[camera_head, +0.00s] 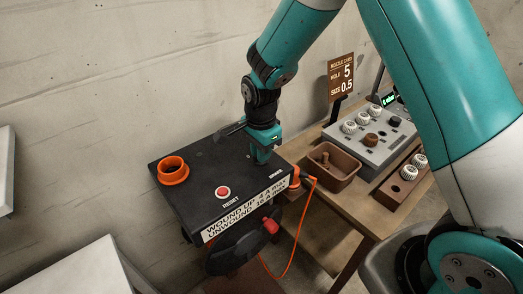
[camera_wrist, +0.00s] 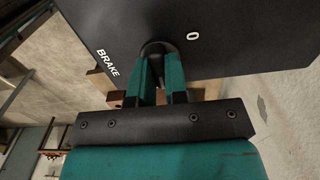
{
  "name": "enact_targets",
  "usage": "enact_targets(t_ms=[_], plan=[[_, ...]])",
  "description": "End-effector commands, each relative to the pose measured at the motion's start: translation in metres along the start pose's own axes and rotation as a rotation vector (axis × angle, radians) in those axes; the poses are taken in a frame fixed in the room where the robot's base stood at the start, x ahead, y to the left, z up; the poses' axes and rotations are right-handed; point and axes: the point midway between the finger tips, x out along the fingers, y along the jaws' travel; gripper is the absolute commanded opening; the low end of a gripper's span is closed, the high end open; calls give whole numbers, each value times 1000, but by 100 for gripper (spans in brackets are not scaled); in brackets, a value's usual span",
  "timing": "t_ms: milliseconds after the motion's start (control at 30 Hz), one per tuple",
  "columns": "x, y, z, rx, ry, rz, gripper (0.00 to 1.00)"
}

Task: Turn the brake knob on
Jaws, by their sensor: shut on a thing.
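The brake knob (camera_wrist: 158,48) is dark and rounded, on the black top of the box (camera_wrist: 225,30). In the wrist view my gripper (camera_wrist: 160,72) is shut on the knob, with one teal finger on each side. The word BRAKE (camera_wrist: 108,64) is printed to the left of the knob and a white 0 to its right. In the head view my gripper (camera_head: 262,158) points down at the right part of the box top (camera_head: 195,170) and hides the knob. I cannot tell the knob's setting.
The box top also bears an orange ring (camera_head: 173,170) and a red reset button (camera_head: 223,191). A crank wheel with a red handle (camera_head: 270,226) is on its front. An orange cable (camera_head: 290,262) hangs at the right. A brown bin (camera_head: 325,168) and a grey nozzle panel (camera_head: 365,140) stand on the wooden table.

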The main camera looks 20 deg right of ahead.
Motion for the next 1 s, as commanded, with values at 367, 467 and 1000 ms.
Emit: enact_targets(t_ms=[367,467,1000], plan=[[-1,-1,0,1,0,-4,39],[-1,-1,0,1,0,-3,39],[-63,-2,0,0,0,-11,39]])
